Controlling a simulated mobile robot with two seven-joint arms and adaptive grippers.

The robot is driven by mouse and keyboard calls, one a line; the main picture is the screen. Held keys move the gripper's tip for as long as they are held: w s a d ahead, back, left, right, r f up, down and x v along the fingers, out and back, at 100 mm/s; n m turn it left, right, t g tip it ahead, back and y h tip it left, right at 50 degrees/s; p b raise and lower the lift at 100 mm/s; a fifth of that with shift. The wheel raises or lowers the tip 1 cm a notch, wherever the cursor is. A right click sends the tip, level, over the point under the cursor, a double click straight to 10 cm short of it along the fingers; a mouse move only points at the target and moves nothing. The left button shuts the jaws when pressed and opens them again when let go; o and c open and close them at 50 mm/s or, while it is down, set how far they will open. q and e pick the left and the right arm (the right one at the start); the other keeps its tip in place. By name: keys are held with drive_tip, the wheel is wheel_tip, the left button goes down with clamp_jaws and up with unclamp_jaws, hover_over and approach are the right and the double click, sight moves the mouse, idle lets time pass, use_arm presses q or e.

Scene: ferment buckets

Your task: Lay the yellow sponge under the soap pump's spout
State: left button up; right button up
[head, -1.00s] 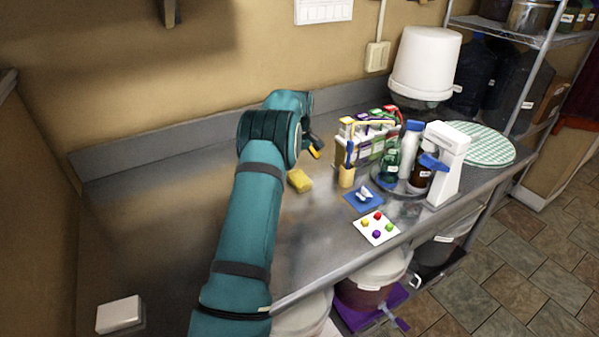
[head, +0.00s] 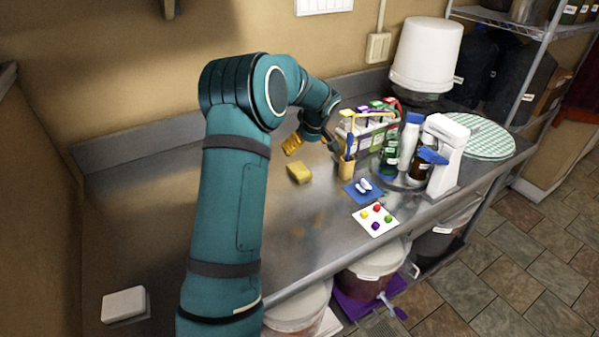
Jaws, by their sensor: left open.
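The yellow sponge (head: 299,172) lies flat on the steel counter in the middle of the head view. My left gripper (head: 313,150) is open and empty, just behind and above the sponge, its fingers spread and apart from it. What looks like the soap pump, a brown bottle with a blue pump head (head: 431,157), stands at the right in front of a white upright appliance. Its spout is too small to make out clearly. My right gripper is not in view.
A blue mat (head: 352,196) and a white card with coloured dots (head: 367,228) lie near the front edge. The counter's left is mostly bare.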

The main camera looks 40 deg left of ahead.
use_arm(q)
approach(300, 169)
drive_tip(key=x, duration=0.5)
drive_tip(key=shift+s+a+r, duration=0.15)
drive_tip(key=shift+a, duration=0.25)
drive_tip(key=shift+d+b+x, duration=0.2)
drive_tip(key=shift+x, duration=1.15)
drive_tip(key=shift+d+b+x, duration=0.15)
drive_tip(key=shift+d+x, duration=0.05)
drive_tip(key=shift+x, duration=1.2)
drive_tip(key=c, duration=1)
drive_tip(key=shift+c, duration=0.2)
